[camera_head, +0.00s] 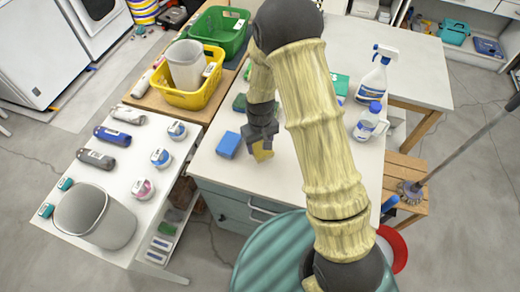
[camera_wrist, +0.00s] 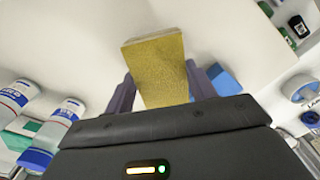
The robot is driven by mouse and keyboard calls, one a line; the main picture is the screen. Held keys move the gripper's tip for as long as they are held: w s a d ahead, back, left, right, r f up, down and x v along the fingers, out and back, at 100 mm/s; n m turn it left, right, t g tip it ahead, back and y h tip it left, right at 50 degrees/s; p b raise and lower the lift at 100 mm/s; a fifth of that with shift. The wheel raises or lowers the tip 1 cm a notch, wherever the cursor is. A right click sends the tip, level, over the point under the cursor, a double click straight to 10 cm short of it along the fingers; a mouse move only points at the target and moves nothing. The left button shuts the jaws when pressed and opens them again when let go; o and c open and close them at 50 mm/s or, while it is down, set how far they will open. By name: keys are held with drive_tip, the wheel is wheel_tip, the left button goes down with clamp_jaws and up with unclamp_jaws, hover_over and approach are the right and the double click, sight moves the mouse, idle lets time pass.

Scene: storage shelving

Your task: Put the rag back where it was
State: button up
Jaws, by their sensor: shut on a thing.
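My gripper (camera_head: 262,142) is over the white top of the grey cabinet (camera_head: 222,178), left of my arm in the head view. In the wrist view my gripper (camera_wrist: 160,76) is shut on a yellow, sponge-like block (camera_wrist: 160,65), which points out between the fingers. The block's lower end (camera_head: 263,155) shows in the head view; I cannot tell whether it touches the top. No thing in view clearly looks like a folded cloth, so I cannot tell whether this block is the rag. A blue block (camera_head: 228,145) lies just left of my gripper, also seen in the wrist view (camera_wrist: 224,82).
A spray bottle (camera_head: 374,78) and a blue-capped bottle (camera_head: 367,122) stand right of my arm. A dark green block (camera_head: 240,103) lies behind the blue one. A yellow basket (camera_head: 185,97) and a green crate (camera_head: 218,37) stand at left. A white table (camera_head: 115,165) holds several cans.

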sight(260, 151)
drive_tip(key=shift+w+f+p, duration=0.1)
drive_tip(key=shift+f+p, duration=0.35)
drive_tip(key=shift+f, duration=1.6)
drive_tip(key=shift+s, duration=0.2)
drive_tip(key=shift+f, duration=0.15)
drive_tip(key=o, duration=1)
drive_tip(key=shift+w+d, duration=0.1)
drive_tip(key=shift+c, duration=0.2)
wheel_tip(260, 151, up, 12)
drive_tip(key=b, duration=0.2)
drive_tip(key=shift+r+b, duration=0.2)
drive_tip(key=shift+b, duration=0.1)
